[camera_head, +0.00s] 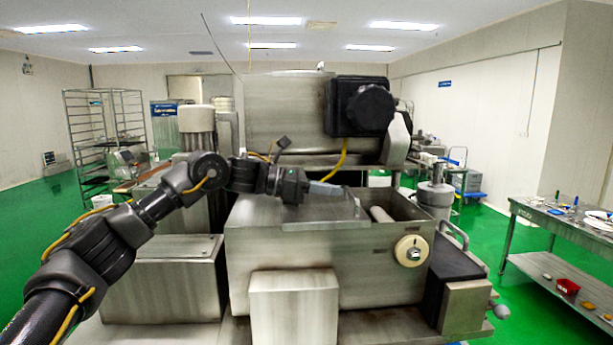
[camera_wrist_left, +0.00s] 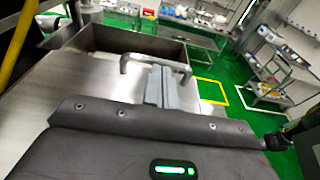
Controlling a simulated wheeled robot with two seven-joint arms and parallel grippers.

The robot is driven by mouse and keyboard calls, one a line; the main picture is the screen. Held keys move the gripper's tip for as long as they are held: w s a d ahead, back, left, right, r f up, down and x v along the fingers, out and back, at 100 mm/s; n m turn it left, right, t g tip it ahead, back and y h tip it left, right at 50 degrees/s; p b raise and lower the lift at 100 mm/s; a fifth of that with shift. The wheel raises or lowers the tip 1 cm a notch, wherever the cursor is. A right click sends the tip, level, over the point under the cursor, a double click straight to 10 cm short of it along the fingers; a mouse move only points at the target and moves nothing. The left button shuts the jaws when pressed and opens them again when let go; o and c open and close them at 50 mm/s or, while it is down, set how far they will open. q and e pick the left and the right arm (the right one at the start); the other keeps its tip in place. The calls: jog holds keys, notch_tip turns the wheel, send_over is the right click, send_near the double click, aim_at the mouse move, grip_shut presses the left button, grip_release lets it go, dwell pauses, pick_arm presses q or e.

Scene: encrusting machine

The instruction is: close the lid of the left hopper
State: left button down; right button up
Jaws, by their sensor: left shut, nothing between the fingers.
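The hopper (camera_head: 330,262) is a steel box in the middle of the head view. Its flat steel lid (camera_head: 285,210) covers the left part of the top; the right part stands open, with a pale roller (camera_head: 381,215) inside. A bar handle (camera_head: 352,203) stands at the lid's right edge. The lid (camera_wrist_left: 92,82) and handle (camera_wrist_left: 128,62) also show in the left wrist view, with the open hopper beyond. My left gripper (camera_head: 338,190) is shut and empty, just above the lid beside the handle. Its fingers (camera_wrist_left: 160,85) point at the handle; I cannot tell whether they touch.
A steel housing with a black knob (camera_head: 370,107) overhangs behind the hopper. A yellow cable (camera_head: 341,160) hangs near my left gripper. A cream knob (camera_head: 411,251) sits on the hopper's front. A steel table (camera_head: 560,226) with small items stands at right, with open green floor before it.

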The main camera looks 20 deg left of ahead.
pick_arm(q)
jog(key=shift+x, duration=0.85)
